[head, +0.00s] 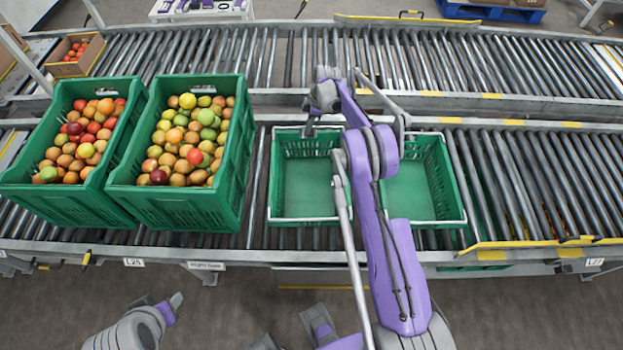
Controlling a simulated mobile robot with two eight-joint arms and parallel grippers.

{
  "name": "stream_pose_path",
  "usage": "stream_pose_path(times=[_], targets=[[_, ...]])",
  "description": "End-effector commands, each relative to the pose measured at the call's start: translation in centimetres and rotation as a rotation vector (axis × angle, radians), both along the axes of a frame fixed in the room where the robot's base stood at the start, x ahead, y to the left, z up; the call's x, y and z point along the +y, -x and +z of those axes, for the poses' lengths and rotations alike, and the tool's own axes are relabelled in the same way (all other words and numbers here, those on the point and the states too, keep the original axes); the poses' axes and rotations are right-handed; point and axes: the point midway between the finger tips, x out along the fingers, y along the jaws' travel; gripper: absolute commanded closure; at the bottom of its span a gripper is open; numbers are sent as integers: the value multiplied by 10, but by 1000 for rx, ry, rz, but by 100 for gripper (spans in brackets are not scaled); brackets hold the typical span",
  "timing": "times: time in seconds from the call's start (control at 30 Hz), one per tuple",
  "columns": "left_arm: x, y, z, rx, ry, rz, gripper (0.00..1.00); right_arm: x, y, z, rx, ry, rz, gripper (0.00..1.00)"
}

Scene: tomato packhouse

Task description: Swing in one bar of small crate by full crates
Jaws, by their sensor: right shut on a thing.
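The small green crate (280,190) stands empty on the near roller conveyor, with pale metal bars along its rim. My right arm crosses in front of its middle and hides part of it. My right gripper (311,128) is at the crate's far rim, left of its middle, shut on what looks like the far bar (290,128). The jaws' exact contact is hard to see. Two full green crates, one at left (62,205) and one beside the small crate (180,210), hold mixed red, orange and green fruit.
The near conveyor's front rail (240,256) runs below the crates. A second roller conveyor (450,60) runs behind, with a cardboard box (85,62) of tomatoes at its left. Bare rollers (530,180) lie right of the small crate, and a narrow gap separates it from the full crate.

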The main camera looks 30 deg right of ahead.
Motion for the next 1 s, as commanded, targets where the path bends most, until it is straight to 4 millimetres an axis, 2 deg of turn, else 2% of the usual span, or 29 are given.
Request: stream_pose_path(times=[1.0], targets=[[0, 0, -2, 1, 0, 0, 50, 4, 7, 10, 0, 0, 0, 100]])
